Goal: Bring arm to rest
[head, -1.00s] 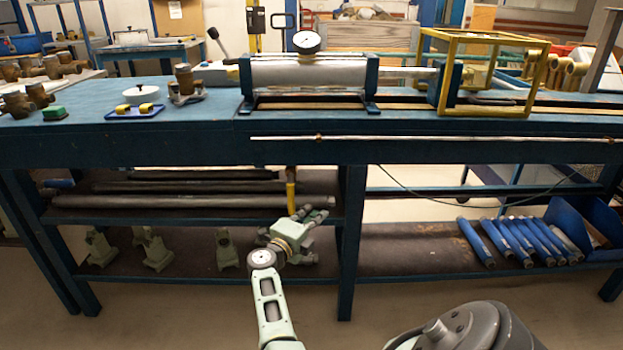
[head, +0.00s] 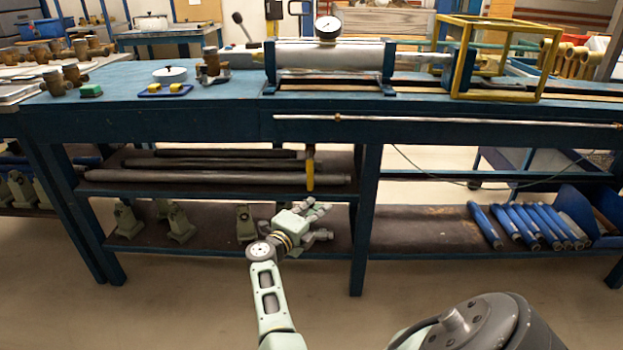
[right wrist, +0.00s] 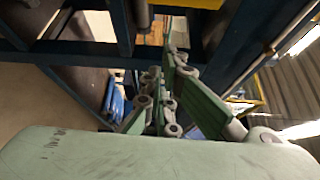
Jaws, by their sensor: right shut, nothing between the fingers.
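My right arm (head: 268,300) reaches up from the bottom of the head view, with its elbow and links in pale green. My right gripper (head: 318,222) is shut and empty. In the head view it appears in front of the bench's lower shelf, below the bench top and left of the middle leg. The right wrist view shows its linked fingers (right wrist: 168,100) with nothing held between them. My left gripper is not in view.
The blue bench (head: 190,122) spans the view, with a gauge (head: 327,28) and yellow frame (head: 497,57) on top. A leg (head: 365,220) stands right of my gripper. Blue tubes (head: 535,226) lie on the lower shelf. The floor (head: 180,310) in front is clear.

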